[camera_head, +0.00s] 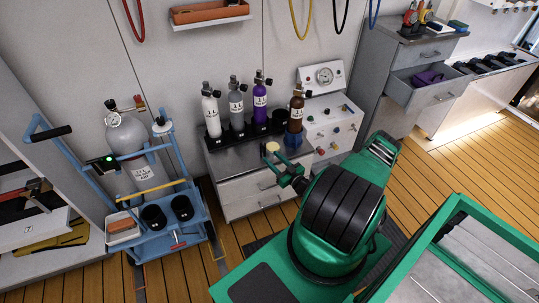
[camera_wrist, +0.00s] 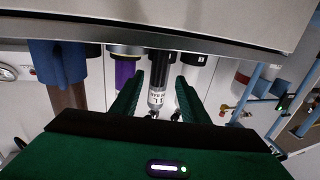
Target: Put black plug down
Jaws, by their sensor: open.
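I cannot make out a black plug for certain in either view. My gripper (camera_head: 274,164) is open, in front of the grey cabinet top (camera_head: 229,156) in the head view. In the wrist view my gripper (camera_wrist: 158,100) shows two green fingers spread apart with nothing held between them. A grey cylinder (camera_wrist: 159,97) with a white label appears upside down in the gap, farther off. A small pale yellow disc (camera_head: 272,147) shows by the fingertips in the head view; I cannot tell whether it touches them.
White (camera_head: 212,115), grey (camera_head: 236,104), purple (camera_head: 260,97) and brown (camera_head: 296,112) cylinders stand along the back of the cabinet top. A blue piece (camera_head: 293,141) is at the brown one's foot. A gauge panel (camera_head: 322,77) is behind; a blue trolley (camera_head: 170,243) stands left.

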